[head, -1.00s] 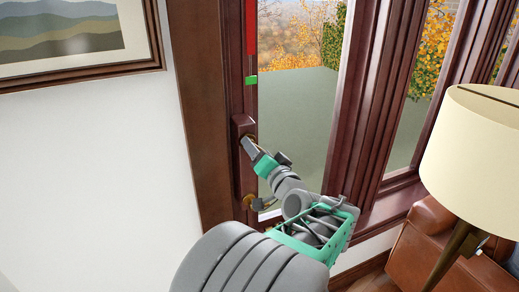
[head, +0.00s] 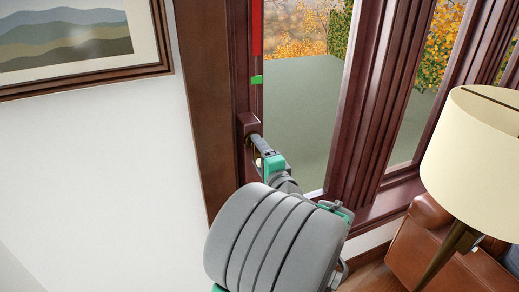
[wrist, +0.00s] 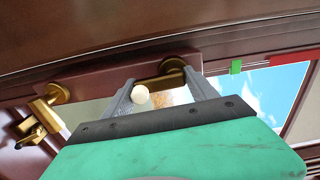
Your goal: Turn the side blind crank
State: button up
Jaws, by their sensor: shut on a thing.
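The side blind crank has a brass arm (wrist: 160,81) and a pale round knob (wrist: 141,96), seen in the wrist view between my fingers. It is mounted on a dark red-brown housing on the window frame, which shows in the head view (head: 246,124). My gripper (wrist: 159,77) is shut on the crank, with one grey finger on each side of the brass part. In the head view my gripper (head: 256,142) is at the housing, and my arm hides most of the crank.
A red strip (head: 257,28) and a green marker (head: 257,79) are on the frame above the housing. A brass window handle (wrist: 40,118) is beside the crank. A framed picture (head: 75,45) hangs at left. A lamp (head: 470,150) and leather chair (head: 415,250) stand at right.

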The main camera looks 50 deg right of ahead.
jog(key=shift+m, duration=0.3)
jog(key=o, duration=1.4)
jog(key=shift+c, duration=0.2)
jog(key=b+v, duration=0.2)
jog(key=v, duration=0.6)
jog(key=shift+w, duration=0.1)
